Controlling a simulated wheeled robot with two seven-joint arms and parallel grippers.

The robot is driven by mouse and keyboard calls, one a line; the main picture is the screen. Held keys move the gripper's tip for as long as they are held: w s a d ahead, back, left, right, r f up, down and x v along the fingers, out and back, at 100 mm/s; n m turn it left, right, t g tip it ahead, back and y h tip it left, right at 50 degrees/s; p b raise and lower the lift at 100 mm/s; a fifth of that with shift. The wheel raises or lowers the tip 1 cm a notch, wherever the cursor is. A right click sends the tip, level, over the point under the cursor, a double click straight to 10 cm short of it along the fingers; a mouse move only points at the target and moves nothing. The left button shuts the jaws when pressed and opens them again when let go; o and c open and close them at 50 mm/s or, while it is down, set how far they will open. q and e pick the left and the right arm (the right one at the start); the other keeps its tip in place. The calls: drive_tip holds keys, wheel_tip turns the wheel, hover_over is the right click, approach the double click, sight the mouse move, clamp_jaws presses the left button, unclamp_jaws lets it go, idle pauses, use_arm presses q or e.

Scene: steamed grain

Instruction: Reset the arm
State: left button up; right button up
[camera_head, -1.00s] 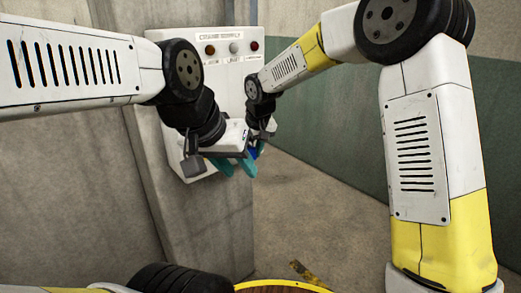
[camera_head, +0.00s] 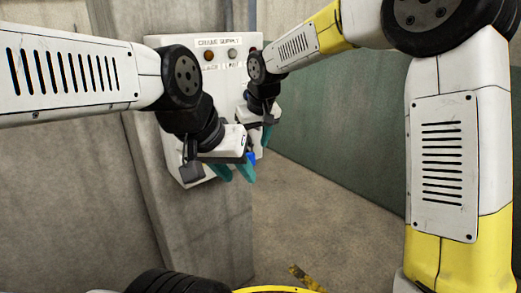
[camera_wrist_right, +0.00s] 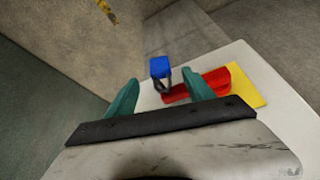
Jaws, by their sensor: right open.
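My right gripper (camera_wrist_right: 162,92) is open in the right wrist view, its two teal fingers apart with nothing gripped between them.
The box has a row of round buttons (camera_head: 232,54) and a label above them. In the right wrist view, a blue padlock-like piece (camera_wrist_right: 159,67) is near a red handle (camera_wrist_right: 205,86) on a yellow plate (camera_wrist_right: 243,86). Concrete walls stand behind; floor at right is open.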

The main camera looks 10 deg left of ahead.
drive_tip(key=s+d+r+m, duration=0.1)
drive_tip(key=s+d+r, duration=0.15)
drive_tip(key=d, duration=0.35)
drive_tip(key=s+d+r+m+t, duration=0.1)
drive_tip(key=s+d+r, duration=0.15)
drive_tip(key=d, duration=0.35)
drive_tip(key=s+d+r+m, duration=0.1)
drive_tip(key=s+d+r, duration=0.15)
drive_tip(key=d, duration=0.35)
drive_tip(key=s+d+f+m+t, duration=0.1)
drive_tip(key=s+d+f+m, duration=0.2)
drive_tip(key=s+d, duration=0.9)
drive_tip(key=s, duration=0.3)
drive_tip(key=shift+s+d+m+t+h, duration=0.3)
drive_tip(key=shift+s+m, duration=0.05)
drive_tip(key=shift+m, duration=0.05)
drive_tip(key=shift+c, duration=0.2)
